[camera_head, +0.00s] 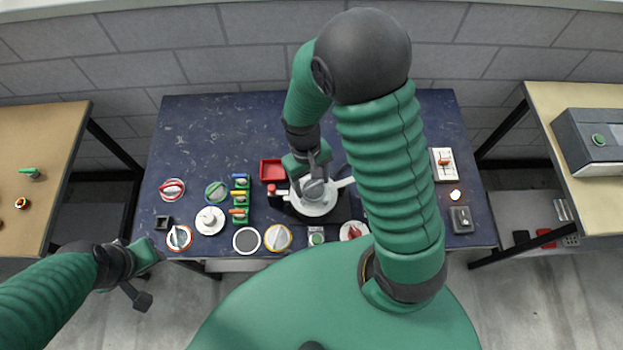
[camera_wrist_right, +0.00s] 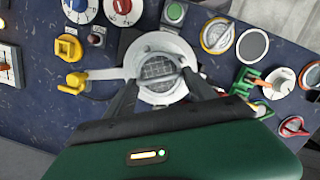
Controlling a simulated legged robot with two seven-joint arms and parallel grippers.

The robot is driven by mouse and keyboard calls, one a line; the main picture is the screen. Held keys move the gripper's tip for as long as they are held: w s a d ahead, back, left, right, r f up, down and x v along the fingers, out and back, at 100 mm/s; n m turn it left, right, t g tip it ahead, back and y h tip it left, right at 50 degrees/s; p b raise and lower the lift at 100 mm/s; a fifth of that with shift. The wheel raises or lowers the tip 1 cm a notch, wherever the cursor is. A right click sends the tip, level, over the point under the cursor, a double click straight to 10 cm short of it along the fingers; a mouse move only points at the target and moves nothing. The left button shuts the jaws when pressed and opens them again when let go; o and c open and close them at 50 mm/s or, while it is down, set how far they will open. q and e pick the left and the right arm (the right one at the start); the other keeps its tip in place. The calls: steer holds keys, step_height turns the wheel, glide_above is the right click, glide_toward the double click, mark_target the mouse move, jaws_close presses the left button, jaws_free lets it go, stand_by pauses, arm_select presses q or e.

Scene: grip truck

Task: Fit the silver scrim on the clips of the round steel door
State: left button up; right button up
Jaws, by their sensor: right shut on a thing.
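The round steel door (camera_head: 318,209) is a pale ring with side arms on the dark blue bench; it also shows in the right wrist view (camera_wrist_right: 143,48). A grey disc with a mesh face, apparently the silver scrim (camera_wrist_right: 158,69), lies over its middle. My right gripper (camera_head: 312,180) reaches down over the door. In the right wrist view its fingers (camera_wrist_right: 161,80) are shut on the scrim from both sides. Whether the scrim sits in the clips I cannot tell. My left gripper (camera_head: 147,260) hangs off the bench's front left corner; its jaw state is unclear.
A yellow-rimmed disc (camera_head: 277,238), a pale-rimmed dark disc (camera_head: 246,240) and green racks (camera_head: 240,202) stand left of the door. A red tray (camera_head: 272,170) is behind them. A switch box (camera_head: 443,164) is at right. The bench's back left is clear.

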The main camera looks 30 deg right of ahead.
steer(key=shift+d+f, duration=0.1)
steer(key=shift+d, duration=0.2)
steer(key=shift+a+f, duration=0.3)
steer(key=shift+a, duration=0.2)
arm_select(q)
steer(key=shift+f, duration=0.1)
steer(key=shift+d, duration=0.2)
arm_select(e)
steer(key=shift+d, duration=0.15)
steer(key=shift+f, duration=0.2)
arm_select(q)
steer(key=shift+a, duration=0.15)
arm_select(e)
steer(key=o, duration=1.5)
steer(key=shift+c, duration=0.2)
steer(key=shift+o, duration=1.3)
